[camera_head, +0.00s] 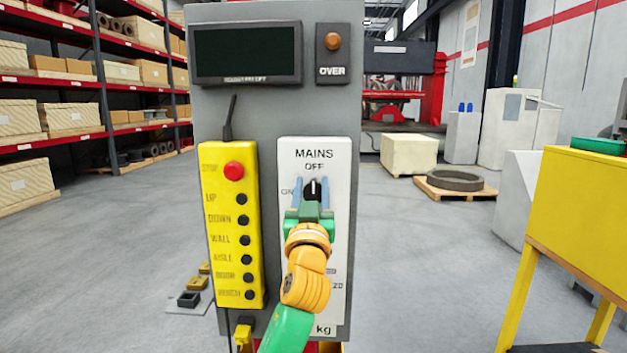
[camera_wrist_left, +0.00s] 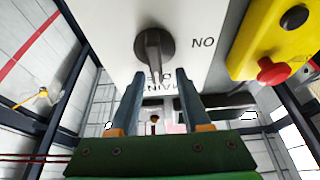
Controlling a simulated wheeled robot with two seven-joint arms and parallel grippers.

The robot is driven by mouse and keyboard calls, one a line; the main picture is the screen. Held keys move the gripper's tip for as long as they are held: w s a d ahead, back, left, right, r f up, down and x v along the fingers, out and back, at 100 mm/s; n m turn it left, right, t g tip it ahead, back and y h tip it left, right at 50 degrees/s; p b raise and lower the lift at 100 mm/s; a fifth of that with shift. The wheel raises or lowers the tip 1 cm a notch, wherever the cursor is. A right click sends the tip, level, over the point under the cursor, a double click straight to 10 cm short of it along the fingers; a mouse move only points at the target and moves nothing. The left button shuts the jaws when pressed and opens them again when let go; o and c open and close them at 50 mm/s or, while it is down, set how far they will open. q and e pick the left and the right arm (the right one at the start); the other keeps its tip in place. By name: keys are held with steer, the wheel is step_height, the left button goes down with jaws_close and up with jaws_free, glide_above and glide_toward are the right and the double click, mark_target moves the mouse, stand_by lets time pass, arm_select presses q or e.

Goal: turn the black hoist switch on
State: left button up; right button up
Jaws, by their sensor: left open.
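The black hoist switch (camera_head: 313,188) is a round knob with a raised handle on the white MAINS panel (camera_head: 314,154). Its handle points up toward the OFF label; ON is to its left. In the left wrist view, which is upside down, the knob (camera_wrist_left: 153,45) shows with its handle pointing down to OFF. My left gripper (camera_head: 312,181) is open and empty in front of the panel, one finger to each side of the knob. In the left wrist view the fingertips (camera_wrist_left: 161,74) lie near the handle's end; contact cannot be told. My right gripper is out of view.
A yellow pendant (camera_head: 228,270) with a red button (camera_head: 234,171) stands left of the panel on the grey cabinet (camera_head: 270,110). A dark display (camera_head: 245,52) and an OVER lamp (camera_head: 333,41) are above. A yellow table (camera_head: 580,205) stands at the right.

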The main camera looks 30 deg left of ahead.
arm_select(q)
steer(key=shift+w+f, duration=0.15)
steer(key=shift+w, duration=0.3)
steer(key=shift+s, duration=0.25)
jaws_close()
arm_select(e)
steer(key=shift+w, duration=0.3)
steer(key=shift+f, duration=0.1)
